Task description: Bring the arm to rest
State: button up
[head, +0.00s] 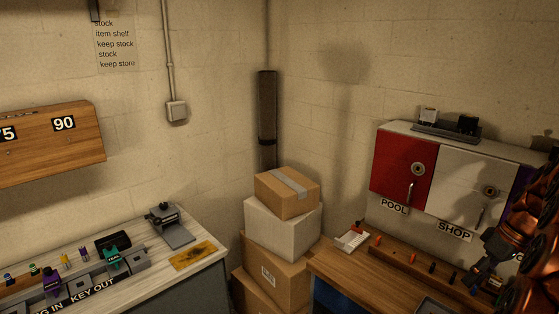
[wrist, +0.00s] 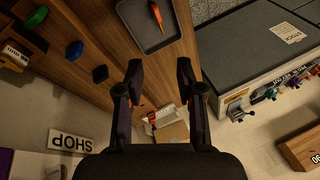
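My gripper (head: 482,277) is at the right edge of the head view, in front of the cabinet and above the wooden bench. In the wrist view my gripper (wrist: 158,76) has its two dark fingers spread apart, with nothing between them. My copper-coloured arm runs up along the right edge of the head view and hides part of the cabinet. The gripper looks clear of the bench, though the exact gap cannot be told.
The wooden bench (head: 338,265) carries a peg rail (head: 414,262) and a white tray (head: 351,238). A cabinet (head: 465,180) with red and white doors stands behind. Stacked cartons (head: 283,230) fill the corner. A key counter (head: 207,257) is left. A dark tray (wrist: 145,42) holds a red-orange item.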

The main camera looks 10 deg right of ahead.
jog(key=s+a+r+m+g+h, duration=0.1)
jog(key=s+a+r, duration=0.1)
jog(key=a, duration=1.1)
jog(key=s+a+r+g, duration=0.1)
jog(key=s+a+r, duration=0.1)
jog(key=a, duration=1)
jog(key=s+a+f+m+h, duration=0.1)
jog(key=s+a+f, duration=0.1)
jog(key=s+a, duration=0.4)
jog(key=s+a+f+m+g+h, duration=0.1)
jog(key=s+a, duration=0.4)
jog(key=s, duration=0.7)
jog(key=shift+s+a+f+h, duration=0.2)
jog(key=shift+a+f+h, duration=0.2)
jog(key=shift+h, duration=0.1)
